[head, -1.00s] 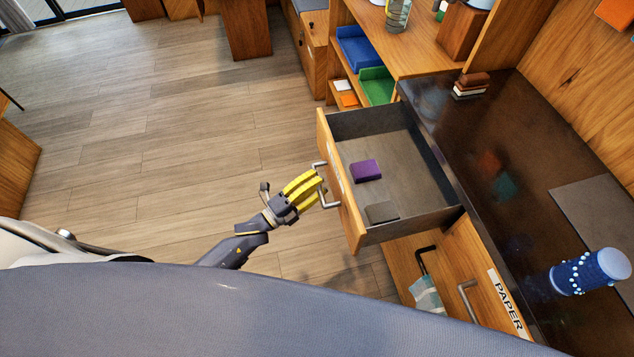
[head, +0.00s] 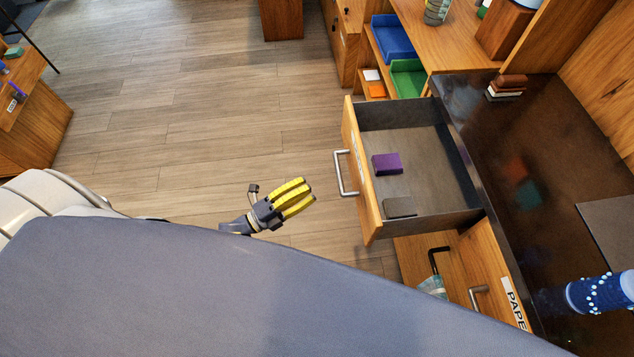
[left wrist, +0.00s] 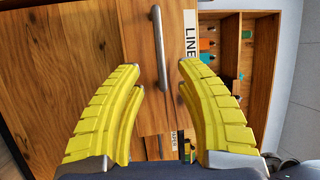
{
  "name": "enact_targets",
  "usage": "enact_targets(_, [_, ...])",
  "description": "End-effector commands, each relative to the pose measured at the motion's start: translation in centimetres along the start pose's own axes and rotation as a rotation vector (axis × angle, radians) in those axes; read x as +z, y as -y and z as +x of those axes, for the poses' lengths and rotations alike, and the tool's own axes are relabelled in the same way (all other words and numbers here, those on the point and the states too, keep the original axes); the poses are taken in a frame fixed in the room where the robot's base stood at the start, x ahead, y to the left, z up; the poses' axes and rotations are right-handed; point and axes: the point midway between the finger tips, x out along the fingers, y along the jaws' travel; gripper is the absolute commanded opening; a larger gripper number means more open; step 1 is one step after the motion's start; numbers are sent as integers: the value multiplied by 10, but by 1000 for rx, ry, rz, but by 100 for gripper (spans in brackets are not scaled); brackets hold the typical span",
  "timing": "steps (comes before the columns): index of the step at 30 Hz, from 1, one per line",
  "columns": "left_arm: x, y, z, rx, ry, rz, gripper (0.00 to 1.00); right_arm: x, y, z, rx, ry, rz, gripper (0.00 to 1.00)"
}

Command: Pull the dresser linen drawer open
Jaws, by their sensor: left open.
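The linen drawer (head: 360,180) of the dresser stands pulled out in the head view, with a purple block (head: 387,164) and a dark flat block (head: 400,207) inside. Its metal handle (head: 343,173) is on the front and also shows in the left wrist view (left wrist: 158,45), beside a label partly reading "LINE" (left wrist: 190,40). My left gripper (head: 306,194) is to the left of the handle, apart from it. In the left wrist view its yellow fingers (left wrist: 160,75) are spread with nothing between them. My right gripper is not in view.
A lower drawer labelled PAPER (head: 515,305) has a metal handle (head: 478,296). A dark countertop (head: 520,150) holds a blue cylinder (head: 600,293) and stacked blocks (head: 507,88). Blue (head: 393,38) and green (head: 409,78) trays sit on shelves. The floor (head: 200,110) to the left is clear.

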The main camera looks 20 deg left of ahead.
Motion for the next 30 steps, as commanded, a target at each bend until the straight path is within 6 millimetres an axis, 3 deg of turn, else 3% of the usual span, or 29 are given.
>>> enact_targets(7, [0,0,-13,1,0,1,36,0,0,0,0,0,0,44])
enact_targets(24, [1,-2,-13,9,4,-41,36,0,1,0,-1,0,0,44])
enact_targets(27, [10,-17,-16,63,46,-130,36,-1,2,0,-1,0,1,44])
enact_targets(30, [34,-64,-38,181,157,-268,36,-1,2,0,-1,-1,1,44])
